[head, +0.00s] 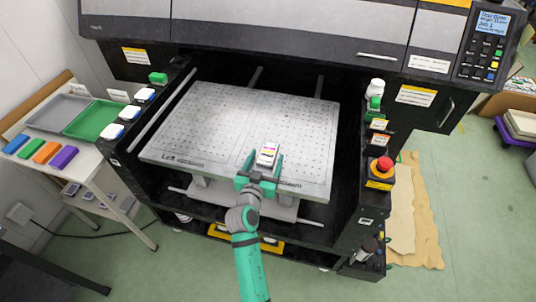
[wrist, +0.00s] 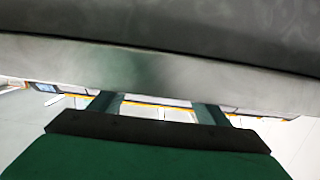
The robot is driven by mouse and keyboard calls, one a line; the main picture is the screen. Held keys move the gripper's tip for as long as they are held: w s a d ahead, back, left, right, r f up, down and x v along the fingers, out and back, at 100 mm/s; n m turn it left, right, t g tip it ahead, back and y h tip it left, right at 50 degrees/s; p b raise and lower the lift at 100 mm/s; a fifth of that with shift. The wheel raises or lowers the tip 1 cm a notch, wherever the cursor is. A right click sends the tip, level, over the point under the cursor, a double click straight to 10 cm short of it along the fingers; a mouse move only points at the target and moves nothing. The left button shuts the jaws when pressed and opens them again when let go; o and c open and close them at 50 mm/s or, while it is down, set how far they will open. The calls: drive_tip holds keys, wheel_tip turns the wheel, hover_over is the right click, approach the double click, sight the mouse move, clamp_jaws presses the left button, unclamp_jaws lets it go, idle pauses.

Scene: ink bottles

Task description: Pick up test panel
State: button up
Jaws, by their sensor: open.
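The test panel (head: 268,154) is a small white piece with a dark top end and coloured marks. It lies on the perforated platen (head: 215,115), near its front edge. My gripper (head: 264,164) is open at the near end of the panel, with a finger at either side. From the head view I cannot tell whether the fingers touch the panel. In the wrist view my two fingers (wrist: 157,106) stand apart below a large grey surface, and I cannot make out the panel there.
The platen sits in a dark printer with side rails. A red emergency button (head: 384,164) is on the right. At left a white table holds a grey tray (head: 58,112), a green tray (head: 92,122) and coloured blocks (head: 40,150). Most of the platen is clear.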

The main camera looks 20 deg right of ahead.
sight(267, 159)
drive_tip(key=shift+w+d, duration=0.15)
drive_tip(key=shift+w, duration=0.1)
drive_tip(key=c, duration=1.2)
drive_tip(key=shift+r, duration=0.1)
drive_tip(key=shift+r, duration=0.55)
wheel_tip(267, 159, up, 2)
drive_tip(key=shift+d+r, duration=0.1)
drive_tip(key=shift+r, duration=0.05)
drive_tip(key=s+d+r, duration=0.4)
drive_tip(key=d, duration=0.1)
drive_tip(key=s+d+r, duration=0.5)
drive_tip(key=shift+s+r, duration=0.2)
drive_tip(key=shift+s, duration=0.1)
drive_tip(key=shift+s, duration=0.1)
